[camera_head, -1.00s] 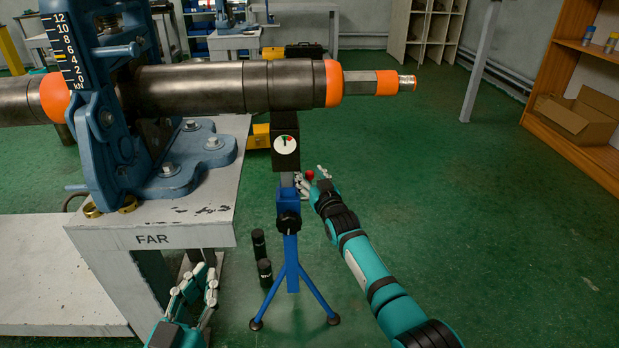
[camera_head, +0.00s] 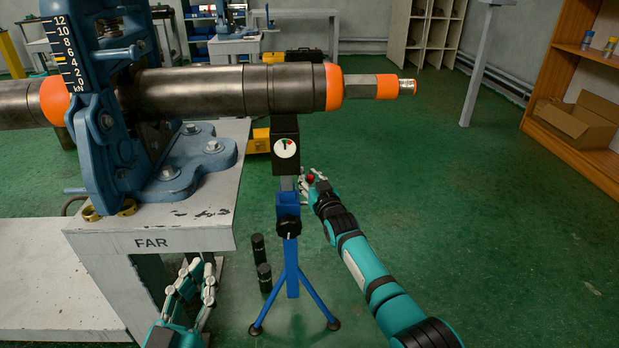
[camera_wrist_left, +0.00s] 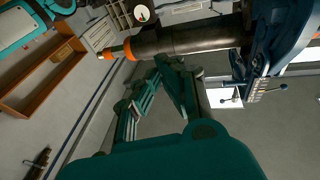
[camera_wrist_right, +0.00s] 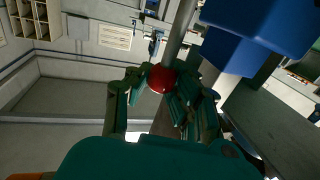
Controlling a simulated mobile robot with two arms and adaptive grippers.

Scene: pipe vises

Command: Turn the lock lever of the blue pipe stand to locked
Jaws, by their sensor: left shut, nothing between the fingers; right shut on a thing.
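The blue pipe stand (camera_head: 290,262) stands on tripod legs beside the bench, under the free end of the dark pipe (camera_head: 210,90). Its black head (camera_head: 285,160) carries a small white dial (camera_head: 286,148) and sits just below the pipe. A lever with a red ball knob (camera_head: 310,179) is at the right of the stand. My right gripper (camera_head: 312,177) is shut on the red knob; the right wrist view shows the knob (camera_wrist_right: 161,78) between the fingers at the end of the grey rod (camera_wrist_right: 181,30). My left gripper (camera_head: 195,283) is shut and empty, low beside the bench.
A blue vise (camera_head: 100,130) clamps the pipe on the grey bench (camera_head: 150,235) marked FAR. A wooden shelf with a cardboard box (camera_head: 580,118) is far right. The green floor on the right is mostly clear.

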